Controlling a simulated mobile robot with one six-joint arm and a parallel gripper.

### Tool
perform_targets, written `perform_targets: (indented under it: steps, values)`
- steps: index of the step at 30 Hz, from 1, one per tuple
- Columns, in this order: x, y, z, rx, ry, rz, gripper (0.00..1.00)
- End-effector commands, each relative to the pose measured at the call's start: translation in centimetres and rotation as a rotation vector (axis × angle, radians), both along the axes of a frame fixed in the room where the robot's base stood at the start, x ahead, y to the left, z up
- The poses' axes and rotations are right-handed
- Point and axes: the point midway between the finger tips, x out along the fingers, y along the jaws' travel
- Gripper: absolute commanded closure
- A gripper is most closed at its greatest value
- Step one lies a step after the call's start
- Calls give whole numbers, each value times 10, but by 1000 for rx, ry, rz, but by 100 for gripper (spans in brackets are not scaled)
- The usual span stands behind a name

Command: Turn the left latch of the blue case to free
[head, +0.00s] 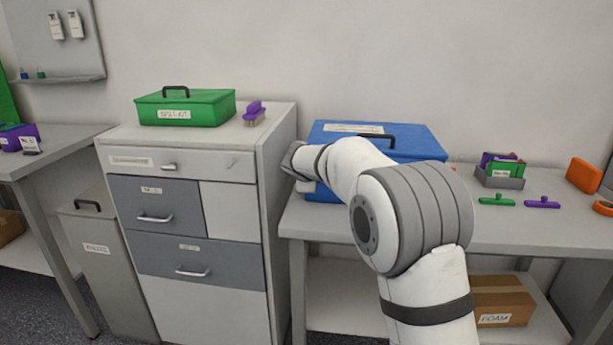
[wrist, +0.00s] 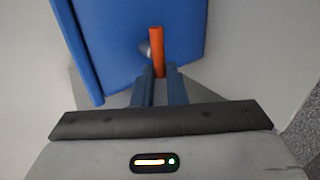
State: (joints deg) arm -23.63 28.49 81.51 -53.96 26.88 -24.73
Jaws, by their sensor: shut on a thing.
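The blue case (head: 343,133) stands on the bench at the back, its lid closed and a dark handle on top. My arm hides most of its front in the head view. In the wrist view the case (wrist: 110,45) fills the upper middle. The orange latch (wrist: 157,45) lies along the picture's vertical on the case front, next to a small grey round part. My gripper (wrist: 160,75) is shut on the lower end of the latch, one blue finger on each side. In the head view the fingertips are hidden behind my arm.
A drawer cabinet (head: 286,180) with a green case (head: 190,106) and a purple brush (head: 254,112) on top stands close left of my gripper. Right of the blue case, the bench (head: 460,226) holds a grey bin (head: 499,181) and green and purple tools.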

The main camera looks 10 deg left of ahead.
Motion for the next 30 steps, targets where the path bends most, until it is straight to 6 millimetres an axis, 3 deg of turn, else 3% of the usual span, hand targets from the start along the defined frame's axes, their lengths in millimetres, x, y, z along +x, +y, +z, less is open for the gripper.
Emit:
perform_targets:
  steps: [11,12,19,30]
  values:
    - [0,-1,-2,-8,4,-2,100]
    - [0,-1,-2,-8,4,-2,87]
    - [0,-1,-1,-6,2,-1,68]
    - [-8,1,6,-4,0,1,67]
